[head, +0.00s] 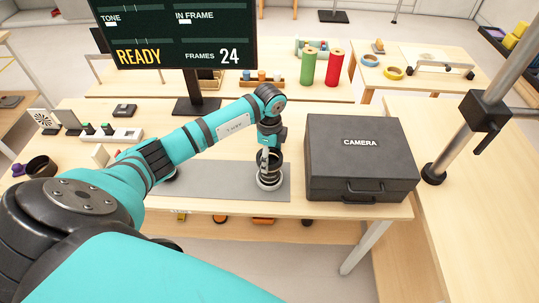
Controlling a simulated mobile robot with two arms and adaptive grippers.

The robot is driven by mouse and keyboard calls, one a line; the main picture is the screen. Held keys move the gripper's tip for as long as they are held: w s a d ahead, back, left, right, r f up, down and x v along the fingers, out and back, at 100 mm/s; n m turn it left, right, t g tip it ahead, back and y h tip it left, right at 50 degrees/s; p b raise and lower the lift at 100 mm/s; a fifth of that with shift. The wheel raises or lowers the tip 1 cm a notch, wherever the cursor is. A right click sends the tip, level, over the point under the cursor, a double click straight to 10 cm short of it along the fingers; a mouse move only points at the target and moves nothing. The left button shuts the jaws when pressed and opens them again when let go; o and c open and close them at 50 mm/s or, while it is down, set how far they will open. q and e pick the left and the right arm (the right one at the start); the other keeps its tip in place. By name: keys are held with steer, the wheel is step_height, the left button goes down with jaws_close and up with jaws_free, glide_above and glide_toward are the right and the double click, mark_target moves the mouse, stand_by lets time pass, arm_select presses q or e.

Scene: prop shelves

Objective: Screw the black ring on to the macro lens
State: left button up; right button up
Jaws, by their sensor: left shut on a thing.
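My left gripper (268,155) points down over the grey mat, in the middle of the head view. It is shut on a dark round piece that looks like the black ring (270,160), mostly hidden by the fingers. Directly below is the dark, upright macro lens (270,174), inside a pale round holder (269,185) on the mat. At this size I cannot tell whether the ring touches the lens or where one ends. My right gripper is not in view.
A black case marked CAMERA (360,158) stands close on the right. A monitor (178,35) stands behind my left arm. A metal post (470,110) rises at the far right.

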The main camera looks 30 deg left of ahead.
arm_select(q)
steer(key=shift+f, duration=0.4)
stand_by(0.8)
steer(key=o, duration=1.1)
steer(key=shift+r+p, duration=2.8)
steer(key=shift+r, duration=0.75)
